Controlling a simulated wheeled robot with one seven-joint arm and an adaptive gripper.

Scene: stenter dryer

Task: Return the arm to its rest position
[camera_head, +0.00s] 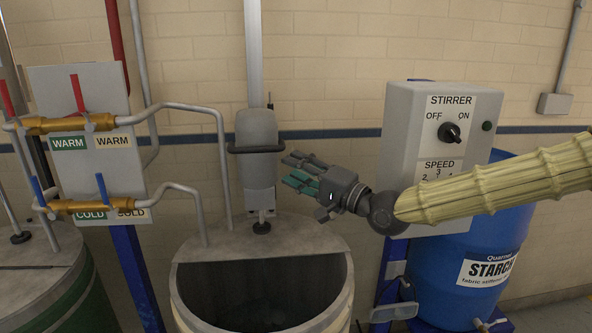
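My arm, in a ribbed yellowish sleeve (500,184), reaches in from the right edge. It ends in my dark grey gripper (291,172) with teal finger pads, near the middle of the view. The gripper points left, and its fingers look apart with nothing visible between them. In the picture it is above the right part of the open vat's rim and right of the grey stirrer housing (257,170). The sleeve crosses in front of the lower right of the stirrer control box (400,130) and hides part of its speed dial labels.
The round metal vat (340,300) stands open below. Bent pipes (222,150) run to it from a valve panel (85,90) with WARM and COLD labels and red and blue handles. A blue starch barrel (440,265) stands right, below my arm. A green drum (85,300) is left.

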